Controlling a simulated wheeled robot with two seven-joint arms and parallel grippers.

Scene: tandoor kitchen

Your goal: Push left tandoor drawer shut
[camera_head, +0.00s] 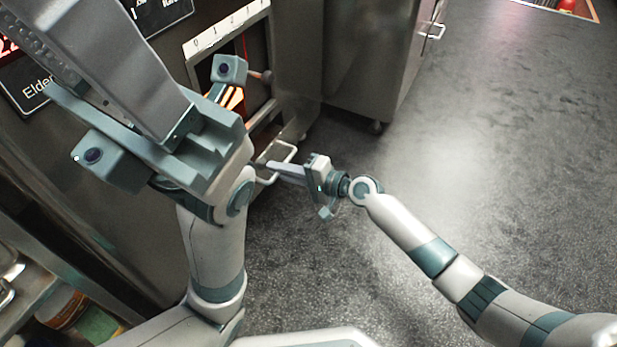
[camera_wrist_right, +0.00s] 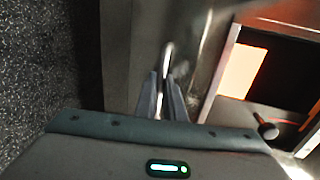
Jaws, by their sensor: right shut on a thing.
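The tandoor drawer (camera_head: 293,128) is a metal front low on the tandoor, below the glowing opening. Its pale bar handle (camera_head: 289,149) stands out from it. How far the drawer sticks out is hard to tell. My right gripper (camera_head: 270,164) is at this handle, its fingers shut on it. In the right wrist view the handle (camera_wrist_right: 167,55) runs between the two fingertips (camera_wrist_right: 163,83). My left arm fills the left of the head view, in front of the tandoor. My left gripper (camera_head: 110,65) is large and close to the camera; its fingertips are not clear.
The glowing opening (camera_head: 236,97) is above the drawer, with a dark-knobbed handle (camera_wrist_right: 267,130) beside it in the wrist view. A metal cabinet on casters (camera_head: 365,60) stands behind. Shelf items (camera_head: 60,305) lie at lower left. The grey floor (camera_head: 500,150) at right is clear.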

